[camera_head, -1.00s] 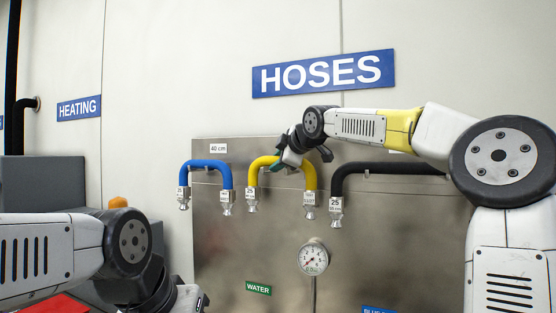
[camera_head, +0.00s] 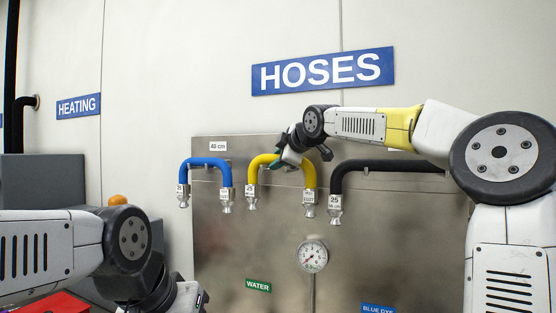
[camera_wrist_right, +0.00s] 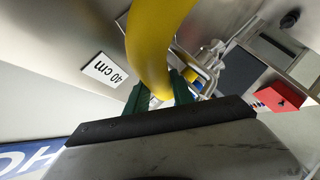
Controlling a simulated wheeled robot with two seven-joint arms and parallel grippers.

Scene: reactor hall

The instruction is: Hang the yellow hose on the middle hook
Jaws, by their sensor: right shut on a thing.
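The yellow hose (camera_head: 308,176) is bent in an arch in front of the steel panel, both metal end fittings hanging down. It lies between the blue hose and the black hose. My right gripper (camera_head: 288,164) is shut on the top of its arch. In the right wrist view the yellow hose (camera_wrist_right: 152,60) runs between the green fingertips (camera_wrist_right: 158,92). The middle hook is hidden behind the hose and gripper, so I cannot tell whether the hose rests on it. My left arm (camera_head: 130,245) is at the lower left; its fingers are not clearly seen.
The blue hose (camera_head: 207,162) hangs left and the black hose (camera_head: 390,166) right, partly behind my right arm. The steel panel (camera_head: 240,240) carries a gauge (camera_head: 312,255) and a WATER label (camera_head: 258,286). A HOSES sign (camera_head: 322,73) is above. A red box (camera_wrist_right: 279,97) shows in the wrist view.

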